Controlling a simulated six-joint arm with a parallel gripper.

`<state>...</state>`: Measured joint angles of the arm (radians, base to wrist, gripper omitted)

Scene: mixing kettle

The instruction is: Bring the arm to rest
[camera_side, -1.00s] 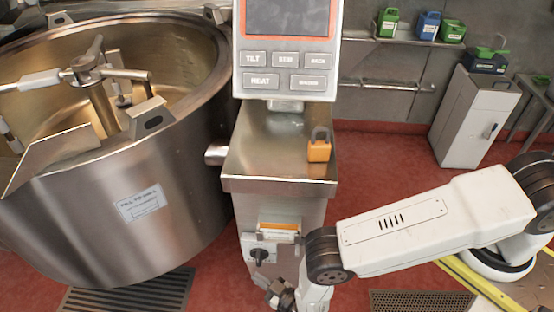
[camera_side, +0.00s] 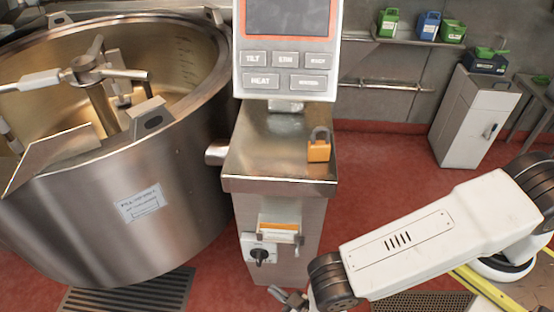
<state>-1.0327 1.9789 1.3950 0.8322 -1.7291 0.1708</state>
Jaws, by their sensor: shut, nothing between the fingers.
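My gripper (camera_side: 289,299) is at the bottom edge of the side view, partly cut off by the frame. It is shut and empty, below and a little right of a black rotary switch (camera_side: 259,254) on the front of the steel pedestal (camera_side: 310,235). The gripper is apart from the switch. My white arm reaches in from the right.
The big steel mixing kettle (camera_side: 120,215) fills the left. A control panel (camera_side: 287,58) with buttons stands above the pedestal, and an orange padlock (camera_side: 318,150) rests on the pedestal top. A white cabinet (camera_side: 470,115) stands at the back right. Red floor is open between.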

